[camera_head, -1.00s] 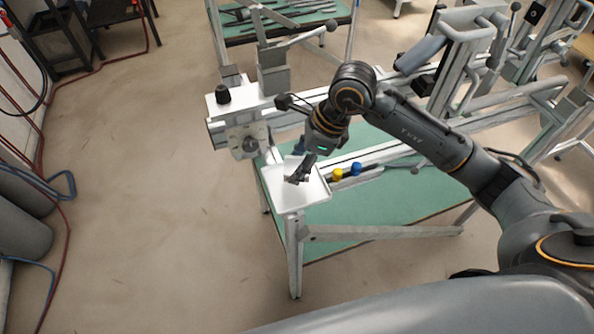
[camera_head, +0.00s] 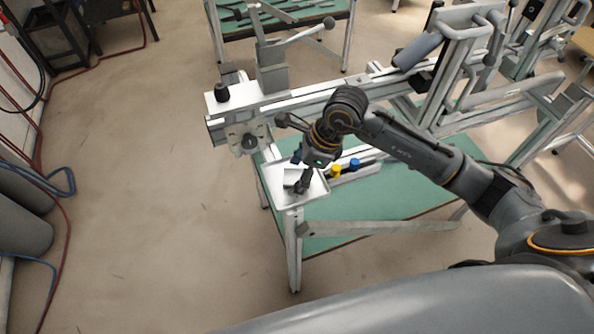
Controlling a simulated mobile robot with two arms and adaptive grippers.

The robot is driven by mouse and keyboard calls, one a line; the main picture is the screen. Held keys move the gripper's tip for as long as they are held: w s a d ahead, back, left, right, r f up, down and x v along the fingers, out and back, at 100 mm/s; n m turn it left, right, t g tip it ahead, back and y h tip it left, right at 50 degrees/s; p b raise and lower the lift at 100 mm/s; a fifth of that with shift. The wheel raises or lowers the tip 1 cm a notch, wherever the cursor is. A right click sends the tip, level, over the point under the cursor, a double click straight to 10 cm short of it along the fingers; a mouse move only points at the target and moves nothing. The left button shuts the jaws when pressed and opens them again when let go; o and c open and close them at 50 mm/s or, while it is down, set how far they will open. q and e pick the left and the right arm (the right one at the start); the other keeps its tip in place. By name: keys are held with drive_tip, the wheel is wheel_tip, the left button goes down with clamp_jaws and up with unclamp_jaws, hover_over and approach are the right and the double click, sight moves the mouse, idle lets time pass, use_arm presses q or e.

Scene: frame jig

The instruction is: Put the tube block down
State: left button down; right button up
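My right gripper (camera_head: 301,187) points down over the white tray (camera_head: 313,193) at the near left corner of the frame jig. A small pale block (camera_head: 291,177), which looks like the tube block, shows in the tray just left of the gripper's fingers. Its underside and whether the fingers touch it are too small to tell. Whether the fingers are open or shut is also unclear. My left gripper is not in view.
A yellow-capped item (camera_head: 335,170) and a blue-capped item (camera_head: 354,164) lie right of the tray.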

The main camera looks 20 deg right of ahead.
drive_tip(key=shift+r, duration=0.1)
drive_tip(key=shift+r, duration=0.2)
drive_tip(key=b+v, duration=0.3)
drive_tip(key=v, duration=0.8)
drive_tip(key=shift+d+r, duration=0.2)
drive_tip(key=shift+r, duration=0.15)
